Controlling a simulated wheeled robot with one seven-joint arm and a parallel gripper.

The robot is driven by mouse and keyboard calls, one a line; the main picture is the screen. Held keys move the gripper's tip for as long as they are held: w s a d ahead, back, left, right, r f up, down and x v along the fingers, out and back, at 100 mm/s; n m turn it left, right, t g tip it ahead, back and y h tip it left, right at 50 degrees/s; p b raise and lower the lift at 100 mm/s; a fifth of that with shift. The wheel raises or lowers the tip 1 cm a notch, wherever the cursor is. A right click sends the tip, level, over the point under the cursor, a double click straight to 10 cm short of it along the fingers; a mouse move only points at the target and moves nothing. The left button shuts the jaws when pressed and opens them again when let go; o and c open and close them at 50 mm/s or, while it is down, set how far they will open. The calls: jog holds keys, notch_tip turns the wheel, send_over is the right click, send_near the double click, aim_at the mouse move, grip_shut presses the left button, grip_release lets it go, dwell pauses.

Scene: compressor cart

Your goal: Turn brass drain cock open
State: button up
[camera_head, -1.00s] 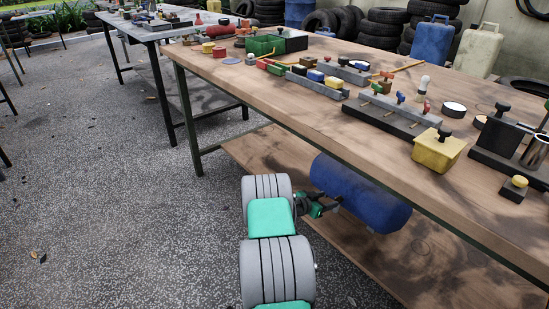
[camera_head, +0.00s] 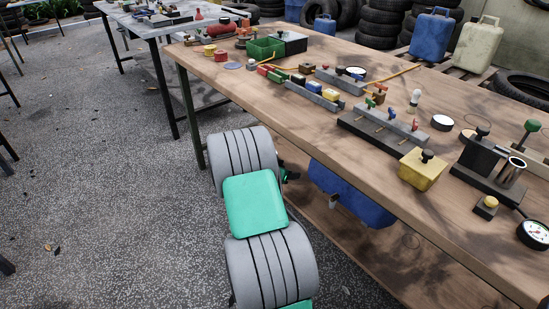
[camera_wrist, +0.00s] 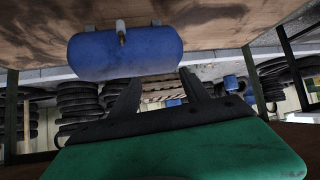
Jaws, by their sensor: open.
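The blue tank (camera_head: 352,196) is under the tabletop, above the lower shelf; its upper part is hidden by the table edge. In the wrist view the tank (camera_wrist: 150,54) fills the upper middle. A small brass drain cock (camera_wrist: 121,31) sticks out from it, and a small fitting, perhaps the same cock, shows on the tank's near side in the head view (camera_head: 333,203). My gripper (camera_wrist: 160,80) is open and empty, its two dark fingers apart and pointing toward the tank. The cock appears left of and above the fingertips. In the head view my arm hides most of the gripper.
The workbench (camera_head: 290,125) overhangs the tank, and its leg (camera_head: 190,115) stands left of my arm. The lower shelf (camera_head: 400,262) lies below. A yellow box (camera_head: 421,172) and a gauge (camera_head: 534,234) are on top. The paved floor to the left is clear.

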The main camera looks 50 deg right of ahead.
jog(key=w+a+r+n+y+p, duration=0.1)
jog(key=w+a+r+p, duration=0.1)
jog(key=a+r, duration=0.2)
jog(key=shift+w+a+r+t, duration=0.15)
jog(key=shift+a+r+t, duration=0.25)
jog(key=shift+r, duration=0.3)
jog(key=a+r+n+t+y+p, duration=0.2)
jog(key=a+r+n+y+p, duration=0.5)
jog(key=a+r+p, duration=1.45)
jog(key=s+a+r+n+y+p, duration=0.1)
jog(key=s+a+r+n+p, duration=0.2)
jog(key=s+a+r, duration=0.3)
jog(key=s+a+r+n+y+p, duration=0.1)
jog(key=s+a+r+n+p, duration=0.2)
jog(key=s+a+r+n, duration=0.3)
jog(key=a+r, duration=0.5)
jog(key=a, duration=0.4)
jog(key=shift+s+a+y, duration=0.2)
jog(key=shift+a+y, duration=0.05)
jog(key=shift+y, duration=0.05)
